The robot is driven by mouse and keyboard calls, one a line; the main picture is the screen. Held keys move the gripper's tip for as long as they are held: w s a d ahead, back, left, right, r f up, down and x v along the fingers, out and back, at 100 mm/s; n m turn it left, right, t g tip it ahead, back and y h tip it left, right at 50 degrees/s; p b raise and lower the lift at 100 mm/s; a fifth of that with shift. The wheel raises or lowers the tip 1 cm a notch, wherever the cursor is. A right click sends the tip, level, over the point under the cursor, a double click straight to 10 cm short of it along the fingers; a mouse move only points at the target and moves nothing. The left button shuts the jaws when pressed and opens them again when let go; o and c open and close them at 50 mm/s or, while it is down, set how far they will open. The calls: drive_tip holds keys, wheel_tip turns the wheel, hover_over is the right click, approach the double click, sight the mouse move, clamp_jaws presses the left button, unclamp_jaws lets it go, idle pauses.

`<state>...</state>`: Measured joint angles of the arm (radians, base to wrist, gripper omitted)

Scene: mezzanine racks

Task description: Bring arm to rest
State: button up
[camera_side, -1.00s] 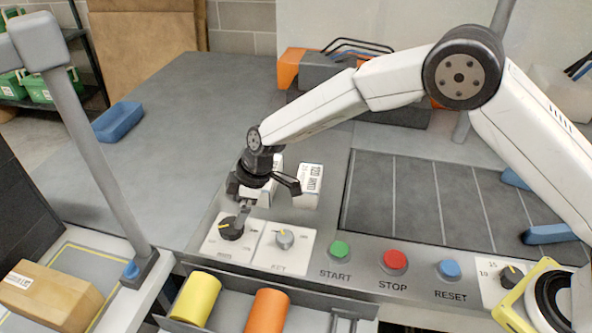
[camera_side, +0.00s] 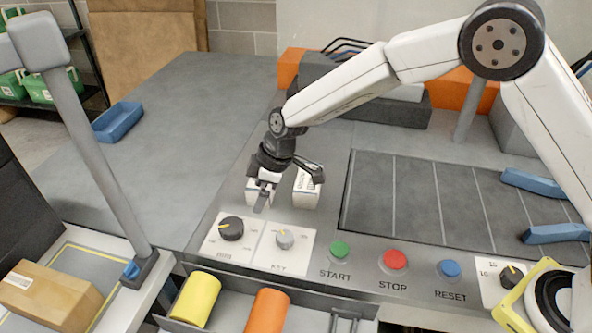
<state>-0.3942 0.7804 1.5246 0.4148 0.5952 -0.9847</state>
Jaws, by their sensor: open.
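My gripper (camera_side: 262,198) is above the control panel, just behind and above the black rotary knob (camera_side: 231,228) on its white plate. It is apart from the knob and holds nothing that I can see. The knob's yellow mark points up and to the left. The grey key switch (camera_side: 285,239) sits on the white plate to the right. Two white blocks stand behind my gripper; the right one (camera_side: 306,189) shows more clearly, and the left one is partly hidden by my gripper.
A green START button (camera_side: 340,249), a red STOP button (camera_side: 393,259) and a blue RESET button (camera_side: 449,269) line the panel. A yellow cylinder (camera_side: 196,299) and an orange cylinder (camera_side: 267,312) lie in the front tray. A cardboard box (camera_side: 48,297) is at left. The grey table behind is mostly clear.

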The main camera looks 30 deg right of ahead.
drive_tip(key=s+d+r+m+h, duration=0.1)
drive_tip(key=s+d+r+m, duration=0.2)
drive_tip(key=d, duration=0.4)
drive_tip(key=s+d+r+m+h, duration=0.1)
drive_tip(key=s+d+m, duration=0.2)
drive_tip(key=s+d, duration=0.35)
drive_tip(key=s+d+m+h, duration=0.1)
drive_tip(key=s+d+m, duration=0.5)
drive_tip(key=s+d, duration=0.6)
drive_tip(key=shift+s+t+h, duration=0.3)
drive_tip(key=shift+s+h, duration=0.1)
drive_tip(key=shift+s, duration=0.15)
